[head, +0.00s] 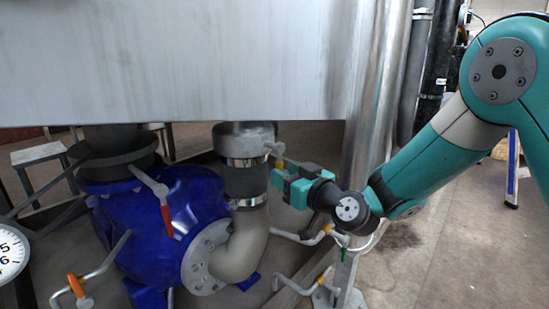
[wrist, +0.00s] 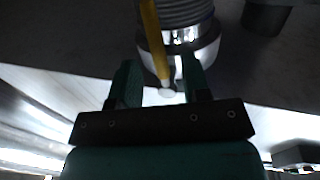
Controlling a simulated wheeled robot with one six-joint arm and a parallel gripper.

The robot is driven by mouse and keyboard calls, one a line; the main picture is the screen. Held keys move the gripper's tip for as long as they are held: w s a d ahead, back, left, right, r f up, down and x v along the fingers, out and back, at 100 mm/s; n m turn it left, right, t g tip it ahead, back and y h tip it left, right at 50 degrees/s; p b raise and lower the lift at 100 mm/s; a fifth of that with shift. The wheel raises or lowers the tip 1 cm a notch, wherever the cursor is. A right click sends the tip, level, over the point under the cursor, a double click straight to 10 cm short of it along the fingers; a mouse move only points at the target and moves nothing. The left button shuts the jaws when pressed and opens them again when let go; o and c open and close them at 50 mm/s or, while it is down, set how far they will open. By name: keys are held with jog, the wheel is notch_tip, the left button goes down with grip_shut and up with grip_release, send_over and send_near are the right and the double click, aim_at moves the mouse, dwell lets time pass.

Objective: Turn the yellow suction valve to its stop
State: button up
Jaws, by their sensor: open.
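The yellow valve handle (wrist: 152,38) shows in the wrist view as a slim lever running down from the top edge to a pale rounded end. In the head view a grey lever with a small yellowish part (head: 279,163) sits on the pipe fitting just above my gripper, and most of it is hidden. My gripper (head: 281,178) is open beside that fitting. In the wrist view its two green fingers (wrist: 161,80) stand apart, with the handle's pale end between them in the picture. I cannot tell whether either finger touches it.
A ribbed hose (head: 245,183) with shiny clamps is close to the left of my gripper. A blue pump (head: 185,205) bears a red-handled lever (head: 166,220). The steel tank (head: 180,65) overhangs from above. Yellow-handled valves (head: 318,238) lie lower. Floor at right is open.

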jog(key=x, duration=0.5)
jog(key=shift+d, duration=0.1)
jog(key=shift+s, duration=0.1)
grip_shut()
